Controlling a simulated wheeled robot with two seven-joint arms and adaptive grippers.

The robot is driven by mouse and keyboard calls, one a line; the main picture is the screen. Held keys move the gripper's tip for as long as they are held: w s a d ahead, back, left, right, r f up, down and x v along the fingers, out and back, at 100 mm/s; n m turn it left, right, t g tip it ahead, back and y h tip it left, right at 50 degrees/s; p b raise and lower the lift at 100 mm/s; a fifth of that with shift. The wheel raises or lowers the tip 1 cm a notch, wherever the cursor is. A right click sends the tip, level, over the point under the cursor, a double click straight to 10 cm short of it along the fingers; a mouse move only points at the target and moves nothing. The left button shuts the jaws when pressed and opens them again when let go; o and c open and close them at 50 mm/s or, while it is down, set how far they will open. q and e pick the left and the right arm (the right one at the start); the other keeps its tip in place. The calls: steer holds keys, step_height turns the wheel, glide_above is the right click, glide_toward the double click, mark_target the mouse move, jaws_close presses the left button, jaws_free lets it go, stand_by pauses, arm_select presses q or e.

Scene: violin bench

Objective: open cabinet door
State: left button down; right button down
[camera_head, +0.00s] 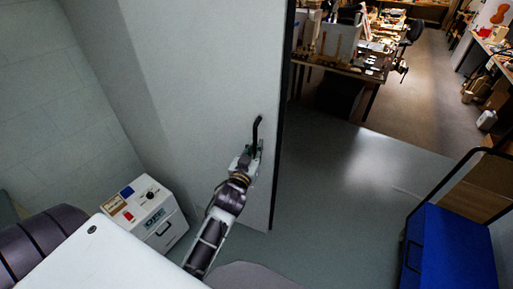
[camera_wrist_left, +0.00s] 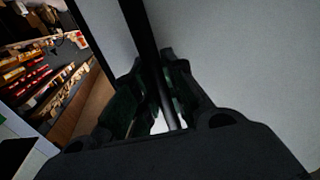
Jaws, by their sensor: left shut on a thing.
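The cabinet door (camera_head: 215,75) is a large pale grey panel in the head view, with a dark edge along its right side. A black bar handle (camera_head: 256,130) stands upright near that edge. My left gripper (camera_head: 250,153) is at the lower part of the handle, shut on it. In the left wrist view the dark handle bar (camera_wrist_left: 140,30) runs down between the two fingers of my left gripper (camera_wrist_left: 157,105). The fingers hide part of the bar. The door's pale face (camera_wrist_left: 230,50) fills the right side of that view. My right gripper is not in view.
A white box with knobs (camera_head: 146,212) stands on the floor left of the door. A blue cabinet (camera_head: 448,250) is at the lower right. A cluttered workbench (camera_head: 345,65) is behind the door's edge. The grey floor (camera_head: 335,170) right of the door is clear.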

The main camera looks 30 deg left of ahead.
mark_target(255, 125)
arm_select(q)
steer(key=shift+s+r, duration=0.1)
steer(key=shift+s, duration=0.2)
steer(key=c, duration=1.5)
jaws_free()
steer(key=shift+o, duration=0.2)
steer(key=shift+r, duration=4.95)
